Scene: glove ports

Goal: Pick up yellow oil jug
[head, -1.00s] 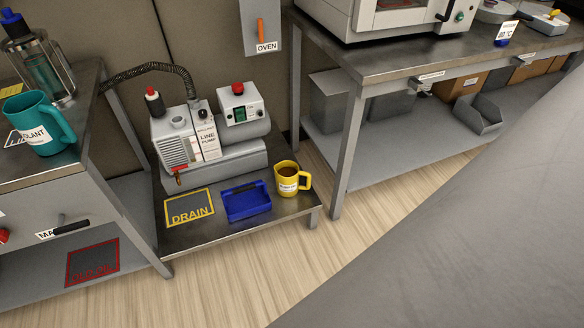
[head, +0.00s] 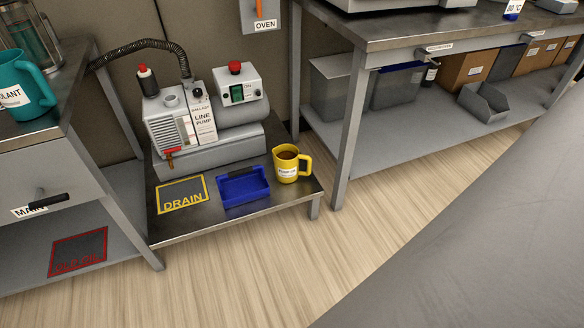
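The yellow oil jug (head: 288,165) stands upright on the low metal stand (head: 232,228), near its right front corner. It has a white label, dark brown liquid inside and a handle on its right side. It stands just right of a blue tray (head: 244,187). My gripper is not in view. A large grey surface, out of focus, fills the lower right of the head view.
The line pump (head: 205,125) stands behind the jug and tray. A yellow DRAIN mark (head: 182,195) lies left of the tray. Workbenches stand on the left (head: 60,90) and right (head: 390,40). Wooden floor (head: 270,275) in front is clear.

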